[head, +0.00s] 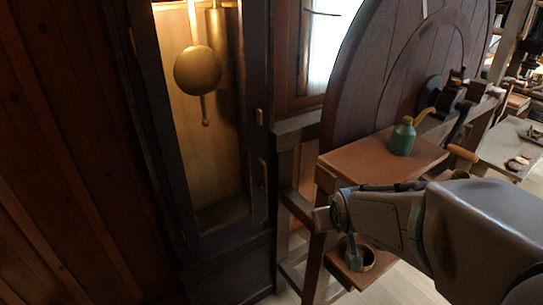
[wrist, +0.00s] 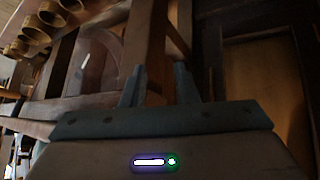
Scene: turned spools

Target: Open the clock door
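The tall dark clock case stands at left centre in the head view. Its door (head: 258,205) has a narrow dark frame around the opening where the brass pendulum (head: 198,70) hangs; it looks closed. A small upright handle (head: 262,174) sits on the door's right side. My gripper (wrist: 160,90) shows its two fingers apart in the wrist view, with a wooden post visible beyond the gap and nothing seen held. In the head view my gripper is right of the handle and lower, apart from it. The lit clock interior (wrist: 262,80) appears at the right of the wrist view.
A wooden bench with a large wheel (head: 370,60) stands right of the clock, close to my arm. A green oil can (head: 402,138) sits on its shelf (head: 370,160). Wooden spools (wrist: 35,30) show upper left in the wrist view.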

